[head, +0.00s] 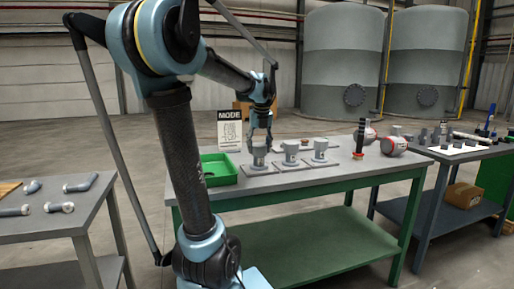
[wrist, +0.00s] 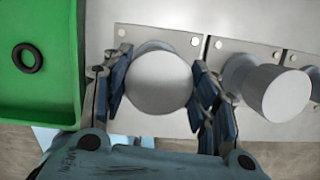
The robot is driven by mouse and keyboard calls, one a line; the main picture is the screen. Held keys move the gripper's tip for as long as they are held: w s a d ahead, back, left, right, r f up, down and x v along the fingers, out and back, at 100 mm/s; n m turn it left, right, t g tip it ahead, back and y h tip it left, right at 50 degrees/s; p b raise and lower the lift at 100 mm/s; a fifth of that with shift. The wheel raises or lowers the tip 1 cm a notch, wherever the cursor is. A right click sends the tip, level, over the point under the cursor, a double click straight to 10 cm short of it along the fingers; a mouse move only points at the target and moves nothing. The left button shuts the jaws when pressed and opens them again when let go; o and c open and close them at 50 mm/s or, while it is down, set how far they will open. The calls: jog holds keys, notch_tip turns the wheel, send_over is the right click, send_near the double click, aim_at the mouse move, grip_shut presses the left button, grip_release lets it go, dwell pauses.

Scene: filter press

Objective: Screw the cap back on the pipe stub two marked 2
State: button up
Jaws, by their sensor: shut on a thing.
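Three grey pipe stubs on square plates stand in a row on the green-framed bench; no number on them is readable. My gripper (head: 259,143) points down over the leftmost stub (head: 258,158). In the wrist view my gripper (wrist: 158,90) has its fingers on both sides of a round grey cap (wrist: 158,78), shut on it. The cap hides the stub beneath it, so its thread and seating cannot be seen. The middle stub (head: 291,152) and right stub (head: 320,151) stand apart to the right, with grey tops.
A green tray (head: 217,169) sits left of the stubs, with a black ring (wrist: 28,58) inside. A MODE sign (head: 230,129) stands behind. Side tables stand left and right.

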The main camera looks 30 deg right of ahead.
jog(key=shift+d+r, duration=0.1)
jog(key=shift+d, duration=0.1)
jog(key=o, duration=0.9)
jog(key=shift+o, duration=0.7)
jog(key=shift+a, duration=0.1)
jog(key=v, duration=1.1)
jog(key=shift+r, duration=0.35)
jog(key=shift+s, duration=0.1)
